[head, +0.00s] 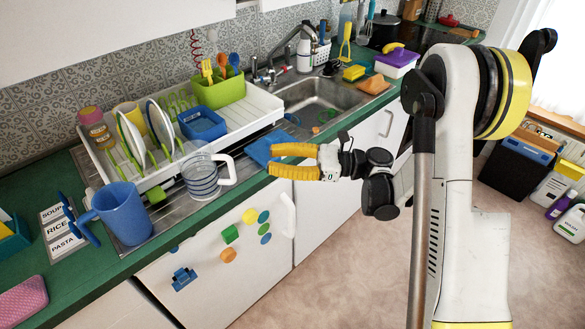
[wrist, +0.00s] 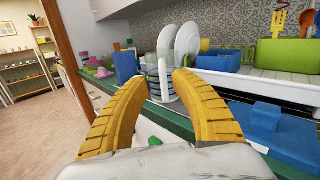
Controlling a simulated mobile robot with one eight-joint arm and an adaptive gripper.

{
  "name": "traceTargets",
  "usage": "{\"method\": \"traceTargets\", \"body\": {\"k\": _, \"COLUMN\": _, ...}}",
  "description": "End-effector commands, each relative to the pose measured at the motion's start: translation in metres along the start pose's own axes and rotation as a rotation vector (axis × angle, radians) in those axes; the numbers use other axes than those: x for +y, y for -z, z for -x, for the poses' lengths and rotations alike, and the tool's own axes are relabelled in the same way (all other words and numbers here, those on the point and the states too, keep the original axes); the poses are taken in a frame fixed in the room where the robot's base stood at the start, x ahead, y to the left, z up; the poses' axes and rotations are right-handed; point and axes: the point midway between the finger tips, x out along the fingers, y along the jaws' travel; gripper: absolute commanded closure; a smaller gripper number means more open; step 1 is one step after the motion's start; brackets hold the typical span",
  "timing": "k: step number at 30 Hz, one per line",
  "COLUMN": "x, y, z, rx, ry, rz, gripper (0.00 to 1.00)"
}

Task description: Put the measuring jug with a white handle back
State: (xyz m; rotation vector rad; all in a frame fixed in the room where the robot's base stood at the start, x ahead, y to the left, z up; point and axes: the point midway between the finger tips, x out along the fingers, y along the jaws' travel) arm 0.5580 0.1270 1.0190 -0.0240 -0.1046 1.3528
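The measuring jug (head: 202,182) is clear with dark bands and has a white handle (head: 228,170) on its right side. It stands upright on the ribbed metal drainer in front of the dish rack. My gripper (head: 269,161) has two yellow ridged fingers. It is to the right of the jug, pointing towards it, apart from it and over the counter's front edge. In the wrist view, the fingers (wrist: 160,82) are spread and empty. The banded jug (wrist: 160,88) shows beyond the gap between them, partly hidden by the fingers.
The white dish rack (head: 253,118) holds plates, a blue tub and a green utensil caddy (head: 219,91). A blue jug (head: 122,213) stands left of the measuring jug. The sink (head: 322,97) is at the back right. Open floor lies in front.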

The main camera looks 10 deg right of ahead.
Motion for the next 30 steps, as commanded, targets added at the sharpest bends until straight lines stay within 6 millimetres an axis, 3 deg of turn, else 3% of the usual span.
{"method": "traceTargets", "body": {"k": 7, "x": 0.003, "y": -0.01, "z": -0.01, "rx": 0.127, "ry": 0.013, "rz": 0.112, "gripper": 0.71}}
{"method": "traceTargets", "body": {"k": 14, "x": 0.032, "y": -0.026, "z": -0.01, "rx": 0.534, "ry": -0.042, "rz": 0.516, "gripper": 0.71}}
{"method": "traceTargets", "body": {"k": 20, "x": 0.077, "y": -0.033, "z": 0.029, "rx": 0.894, "ry": -0.231, "rz": 0.933, "gripper": 0.71}}
{"method": "traceTargets", "body": {"k": 30, "x": 0.147, "y": -0.047, "z": 0.13, "rx": 1.358, "ry": -0.802, "rz": 1.593, "gripper": 0.71}}
